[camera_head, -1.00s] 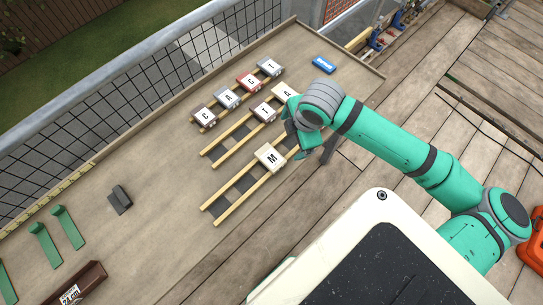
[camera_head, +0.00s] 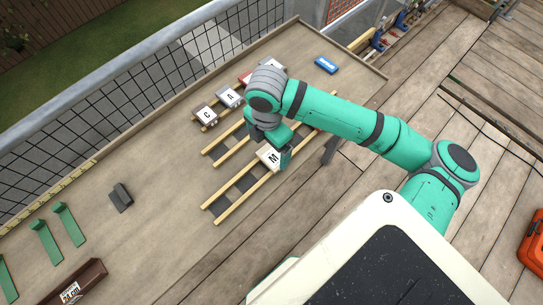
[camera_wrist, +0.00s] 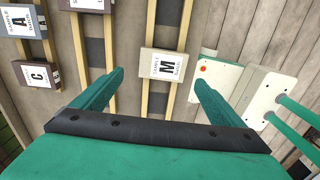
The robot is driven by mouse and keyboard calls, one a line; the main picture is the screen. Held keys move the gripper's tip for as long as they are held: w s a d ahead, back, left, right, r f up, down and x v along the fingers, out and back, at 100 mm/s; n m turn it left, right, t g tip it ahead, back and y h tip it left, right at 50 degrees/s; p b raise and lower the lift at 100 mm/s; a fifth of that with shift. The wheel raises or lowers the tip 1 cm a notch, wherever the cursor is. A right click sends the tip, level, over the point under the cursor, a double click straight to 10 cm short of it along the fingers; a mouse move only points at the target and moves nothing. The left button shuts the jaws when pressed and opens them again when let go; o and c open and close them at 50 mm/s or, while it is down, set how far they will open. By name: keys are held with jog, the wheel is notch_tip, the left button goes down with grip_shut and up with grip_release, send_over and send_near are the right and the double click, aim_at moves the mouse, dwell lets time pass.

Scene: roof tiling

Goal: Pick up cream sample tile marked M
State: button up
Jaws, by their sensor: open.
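The cream sample tile marked M (camera_head: 270,157) lies on the nearest wooden rack (camera_head: 226,206), partly covered by my gripper in the head view. In the wrist view the M tile (camera_wrist: 163,65) sits ahead of and between my two fingers, apart from both. My gripper (camera_wrist: 158,88) is open and empty. In the head view my gripper (camera_head: 277,150) is over the far side of the M tile; its exact height above the tile is hard to tell.
Other lettered tiles, such as C (camera_head: 205,115) and A (camera_head: 229,97), lie on the back rack; my arm hides some others. A blue box (camera_head: 326,64) and a dark block (camera_head: 120,197) lie on the table.

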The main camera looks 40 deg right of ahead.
aim_at(271, 158)
jog(key=shift+s+d+f, duration=0.1)
jog(key=shift+d+f, duration=0.05)
jog(key=shift+f, duration=1.2)
jog(key=shift+s+d+f, duration=0.1)
jog(key=shift+d+f, duration=0.05)
jog(key=shift+f, duration=1.15)
jog(key=c, duration=1.2)
